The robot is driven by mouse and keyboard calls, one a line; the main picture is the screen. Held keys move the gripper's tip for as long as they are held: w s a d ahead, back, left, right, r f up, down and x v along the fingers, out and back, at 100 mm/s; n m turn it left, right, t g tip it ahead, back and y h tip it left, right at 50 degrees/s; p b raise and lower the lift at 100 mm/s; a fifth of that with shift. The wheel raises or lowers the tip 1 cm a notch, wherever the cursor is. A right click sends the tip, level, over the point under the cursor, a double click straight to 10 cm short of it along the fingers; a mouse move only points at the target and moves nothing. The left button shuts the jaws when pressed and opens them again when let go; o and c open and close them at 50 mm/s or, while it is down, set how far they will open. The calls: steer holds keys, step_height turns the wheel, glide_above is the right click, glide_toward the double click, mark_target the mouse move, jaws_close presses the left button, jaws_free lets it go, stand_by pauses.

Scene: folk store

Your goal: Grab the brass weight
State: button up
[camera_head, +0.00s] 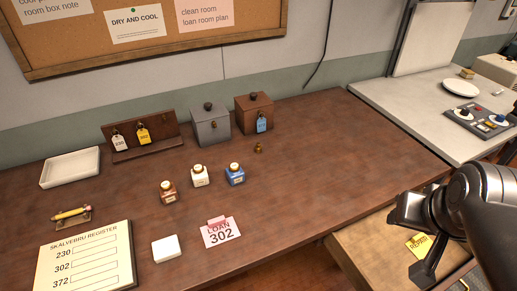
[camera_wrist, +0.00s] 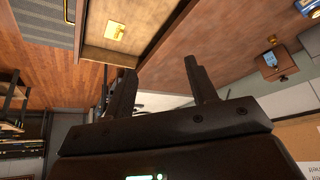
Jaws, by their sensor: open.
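The brass weight (camera_head: 258,148) is a small knobbed piece standing on the brown table (camera_head: 310,150), in front of the brown lidded box (camera_head: 254,115). My gripper (camera_head: 415,240) is at the right of the head view, well to the right of and nearer than the weight, over the table's right front side. In the wrist view my gripper (camera_wrist: 160,70) has its two fingers apart with nothing between them.
Three small bottles (camera_head: 200,176) stand left of the weight. A grey box (camera_head: 210,124) stands behind. A pink loan card (camera_head: 221,232) and white block (camera_head: 166,248) lie in front. The table's right part is clear. A lower wooden surface (camera_head: 375,255) adjoins it.

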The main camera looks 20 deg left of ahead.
steer(key=w+a+r, duration=0.1)
steer(key=w+a, duration=0.3)
steer(key=w, duration=0.3)
steer(key=w+a+r, duration=0.1)
steer(key=w+a, duration=0.3)
steer(key=w, duration=0.3)
steer(key=n+g, duration=0.1)
steer(key=n, duration=0.1)
glide_above(258, 145)
steer(key=s, duration=0.4)
step_height(258, 145, down, 17)
steer(key=x, duration=1)
steer(key=shift+w+r, duration=0.1)
steer(key=shift+d, duration=0.1)
steer(key=c, duration=1)
steer(key=shift+c, duration=0.6)
steer(key=shift+r+y, duration=0.1)
steer(key=shift+y, duration=0.2)
